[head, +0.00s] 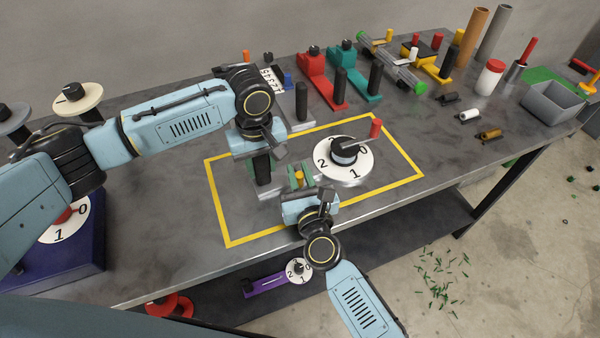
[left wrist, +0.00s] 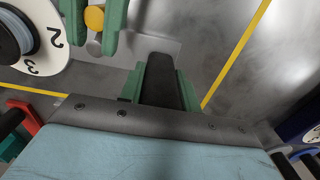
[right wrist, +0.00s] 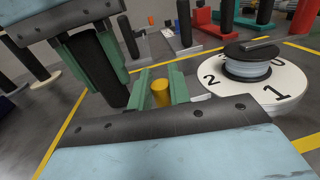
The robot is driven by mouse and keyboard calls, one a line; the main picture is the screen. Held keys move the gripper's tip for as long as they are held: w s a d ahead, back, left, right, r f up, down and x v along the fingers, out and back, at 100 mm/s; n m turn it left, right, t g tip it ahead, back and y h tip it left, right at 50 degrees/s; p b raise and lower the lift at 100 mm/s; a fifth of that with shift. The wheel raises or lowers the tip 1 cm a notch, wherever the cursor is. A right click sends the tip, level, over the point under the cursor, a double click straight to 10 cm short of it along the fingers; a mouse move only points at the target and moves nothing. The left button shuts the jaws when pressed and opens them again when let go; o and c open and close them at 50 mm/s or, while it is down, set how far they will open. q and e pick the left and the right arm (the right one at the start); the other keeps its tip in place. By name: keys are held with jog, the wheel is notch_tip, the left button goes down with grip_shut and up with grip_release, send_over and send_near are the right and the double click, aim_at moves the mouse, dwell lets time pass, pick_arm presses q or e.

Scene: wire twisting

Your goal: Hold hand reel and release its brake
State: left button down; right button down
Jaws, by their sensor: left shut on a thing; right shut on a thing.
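The hand reel lies inside the yellow outline on the bench. Its white numbered disc (head: 352,172) carries a dark spool and a red knob (head: 375,128). My left gripper (head: 263,161) is shut on the reel's upright black handle (head: 263,176), which shows between its green fingers in the left wrist view (left wrist: 165,85). My right gripper (head: 301,176) is shut on the small yellow brake knob (head: 299,176). In the right wrist view the brake knob (right wrist: 160,92) is between the green fingers. Much of the reel's metal body is hidden by the grippers.
Other reels, one red (head: 318,75) and one teal (head: 357,72), stand behind the outline. A grey bin (head: 552,102) and a red-capped white bottle (head: 489,78) are at the right. A dark blue box (head: 75,250) with a numbered disc is at the left.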

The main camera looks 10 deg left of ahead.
jog(key=shift+s+a+m+t+h, duration=0.1)
jog(key=shift+a+m+t+h, duration=0.15)
jog(key=shift+m+h, duration=0.3)
jog(key=shift+a+m+t+h, duration=0.15)
jog(key=shift+m+t+h, duration=0.15)
jog(key=shift+h, duration=0.45)
jog(key=c, duration=1.3)
grip_release()
jog(key=shift+c, duration=0.2)
jog(key=v, duration=1.2)
pick_arm(q)
jog(key=c, duration=0.9)
grip_release()
